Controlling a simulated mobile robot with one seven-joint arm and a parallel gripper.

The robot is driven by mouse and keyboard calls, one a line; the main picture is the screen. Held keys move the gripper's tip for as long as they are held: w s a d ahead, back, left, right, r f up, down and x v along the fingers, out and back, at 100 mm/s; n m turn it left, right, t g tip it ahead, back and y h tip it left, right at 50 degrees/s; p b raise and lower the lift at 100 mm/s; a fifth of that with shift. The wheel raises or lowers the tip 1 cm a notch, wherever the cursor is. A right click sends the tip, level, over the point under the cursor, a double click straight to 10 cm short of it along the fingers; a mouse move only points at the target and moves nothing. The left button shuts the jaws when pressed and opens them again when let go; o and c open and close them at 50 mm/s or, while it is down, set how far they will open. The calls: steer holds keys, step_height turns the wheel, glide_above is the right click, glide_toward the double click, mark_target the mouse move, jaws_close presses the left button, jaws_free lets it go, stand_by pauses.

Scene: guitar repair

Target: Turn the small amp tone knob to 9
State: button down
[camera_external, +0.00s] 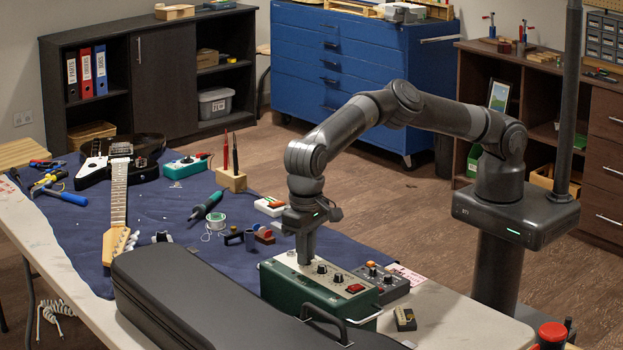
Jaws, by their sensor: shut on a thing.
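My gripper (304,262) points straight down at the left end of the panel. It is shut on a knob there, which the fingers hide. The labels and the knob's setting are too small to read.
A black guitar case (190,290) lies along the near table edge, close to the amp. A grey pedal box (382,280) stands right of the amp. A soldering iron (207,205), solder spool (216,221) and guitar (118,200) lie on the blue mat (165,215).

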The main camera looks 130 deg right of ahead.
steer(key=shift+m, duration=0.4)
steer(key=m, duration=0.3)
steer(key=shift+m, duration=0.4)
steer(key=m, duration=0.4)
steer(key=shift+m, duration=0.3)
steer(key=m, duration=0.4)
steer(key=shift+m, duration=2.1)
steer(key=c, duration=1.3)
jaws_free()
steer(key=shift+c, duration=0.2)
